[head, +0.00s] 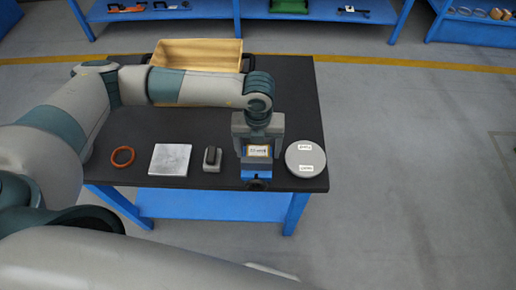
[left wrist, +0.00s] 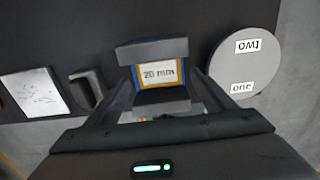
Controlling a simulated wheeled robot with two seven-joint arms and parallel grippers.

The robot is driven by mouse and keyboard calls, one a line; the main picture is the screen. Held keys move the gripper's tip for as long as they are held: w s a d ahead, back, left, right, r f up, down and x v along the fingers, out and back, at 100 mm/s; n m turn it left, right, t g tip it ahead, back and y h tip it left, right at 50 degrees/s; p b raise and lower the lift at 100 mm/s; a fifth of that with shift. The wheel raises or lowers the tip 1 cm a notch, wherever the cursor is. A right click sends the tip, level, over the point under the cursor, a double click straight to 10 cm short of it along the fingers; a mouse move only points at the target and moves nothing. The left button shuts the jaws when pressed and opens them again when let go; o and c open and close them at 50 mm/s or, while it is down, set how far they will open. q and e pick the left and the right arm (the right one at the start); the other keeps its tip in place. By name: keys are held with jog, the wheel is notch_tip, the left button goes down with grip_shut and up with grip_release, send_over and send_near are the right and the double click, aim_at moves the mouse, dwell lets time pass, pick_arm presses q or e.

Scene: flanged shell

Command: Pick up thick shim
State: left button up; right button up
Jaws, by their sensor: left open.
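A flat piece with an orange border and a white label reading "20 mm" (left wrist: 158,74), which looks like the thick shim, sits between the grey jaws of a blue vise (left wrist: 152,50). The label also shows in the head view (head: 258,151). The vise (head: 255,175) stands near the table's front edge. My left gripper (left wrist: 163,82) is open, its fingers apart on either side of the labelled piece. It points down from above, and I cannot tell whether it touches. In the head view it partly hides the vise. My right gripper is not in view.
On the dark table (head: 300,100) are an orange ring (head: 123,149), a metal plate (head: 170,160), a small grey-black block (head: 212,160) and a round disc (head: 306,172) with two labels, close right of the vise. A wooden-coloured bin (head: 197,46) stands behind my arm.

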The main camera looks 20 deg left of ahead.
pick_arm(q)
jog(key=shift+f, duration=0.4)
jog(key=c, duration=1.3)
